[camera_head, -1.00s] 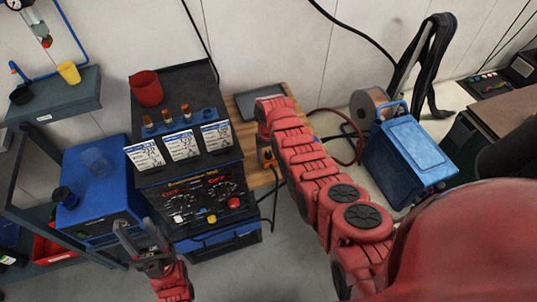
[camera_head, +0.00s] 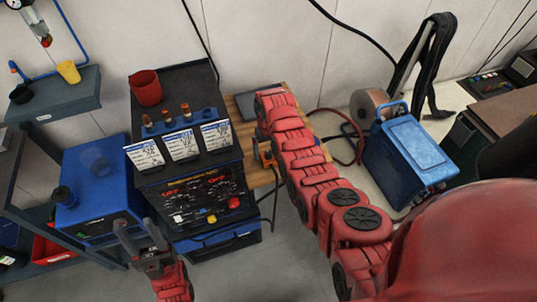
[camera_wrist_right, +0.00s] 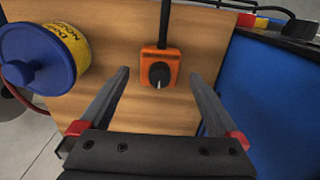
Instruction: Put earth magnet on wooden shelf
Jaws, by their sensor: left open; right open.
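The earth magnet (camera_wrist_right: 160,72) is an orange block with a black knob and a cable running up from it. In the right wrist view it appears against the wooden shelf (camera_wrist_right: 125,104); whether it touches the wood is unclear. The magnet (camera_head: 266,157) and the shelf (camera_head: 236,112) also show in the head view, partly behind my right arm. My right gripper (camera_wrist_right: 159,78) is open, its fingers either side of the magnet without visible contact. It is hidden in the head view. My left gripper (camera_head: 139,234) is open and empty in front of the welding machine.
A blue spool with a yellow label (camera_wrist_right: 40,57) is left of the magnet, and a blue panel (camera_wrist_right: 258,95) is to its right. The black welding machine (camera_head: 176,85) carries a red cup (camera_head: 146,88) and cards. A blue unit (camera_head: 410,152) stands right of my right arm.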

